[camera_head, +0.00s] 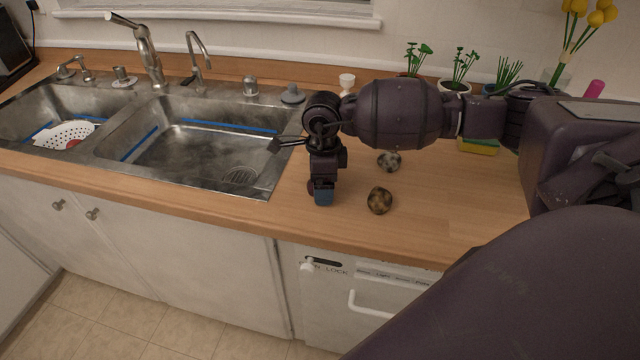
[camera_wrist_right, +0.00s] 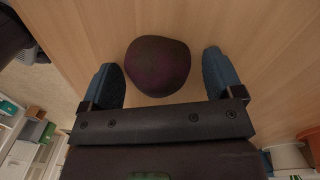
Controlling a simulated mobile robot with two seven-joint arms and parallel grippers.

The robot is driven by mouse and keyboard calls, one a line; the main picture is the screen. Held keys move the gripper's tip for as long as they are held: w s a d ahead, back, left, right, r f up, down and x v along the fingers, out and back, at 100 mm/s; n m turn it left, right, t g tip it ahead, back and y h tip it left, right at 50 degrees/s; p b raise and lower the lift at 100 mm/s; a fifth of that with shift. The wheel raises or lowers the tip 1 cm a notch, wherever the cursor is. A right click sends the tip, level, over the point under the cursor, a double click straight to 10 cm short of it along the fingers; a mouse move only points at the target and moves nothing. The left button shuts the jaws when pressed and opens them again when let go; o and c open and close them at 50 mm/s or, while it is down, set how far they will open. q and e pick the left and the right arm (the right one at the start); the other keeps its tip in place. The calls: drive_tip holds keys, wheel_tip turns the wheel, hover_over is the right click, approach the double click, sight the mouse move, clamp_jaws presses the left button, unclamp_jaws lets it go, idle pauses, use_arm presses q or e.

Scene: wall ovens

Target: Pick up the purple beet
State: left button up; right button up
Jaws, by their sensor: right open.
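The purple beet (camera_wrist_right: 158,62) is a dark, round, purplish lump on the wooden counter in the right wrist view. My right gripper (camera_wrist_right: 162,78) is open, with one blue fingertip on each side of the beet and small gaps between them. In the head view my right gripper (camera_head: 322,194) points down at the counter just right of the sink. There the beet is mostly hidden behind the gripper. My left gripper is not in view.
Two mottled brown round items lie right of the gripper, one nearer (camera_head: 380,200) and one farther (camera_head: 389,161). The steel sink (camera_head: 205,142) is to the left, with a white colander (camera_head: 66,133) in it. Potted plants (camera_head: 457,85) and a sponge (camera_head: 478,145) stand behind.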

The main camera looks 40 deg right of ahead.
drive_tip(key=c, duration=1)
